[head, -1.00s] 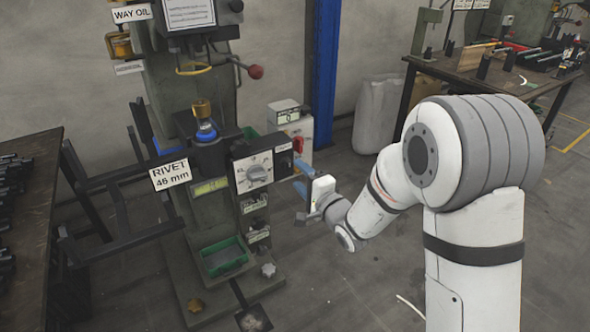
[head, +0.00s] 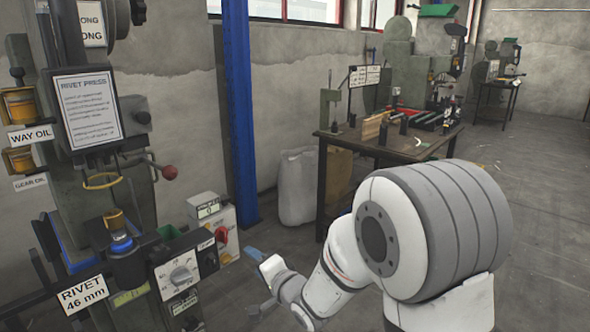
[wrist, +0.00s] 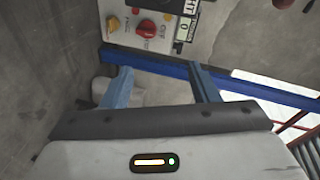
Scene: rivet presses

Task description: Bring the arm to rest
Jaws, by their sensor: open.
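My arm, white with grey bands, reaches from the lower right of the head view toward the rivet press. My gripper (head: 252,282) is small there, just right of the press's control panel, and partly cut by its own wrist. In the wrist view my gripper (wrist: 160,88) shows two blue fingers spread apart with nothing between them. The rivet press (head: 100,150) stands at the left with a sign reading RIVET 46 mm (head: 83,295). My gripper is apart from it.
A control box (head: 214,225) with a red switch stands behind the press, beside a blue post (head: 237,110). A white sack (head: 297,188) stands by the wall. A workbench (head: 400,148) with tools is farther back. Open floor lies at the right.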

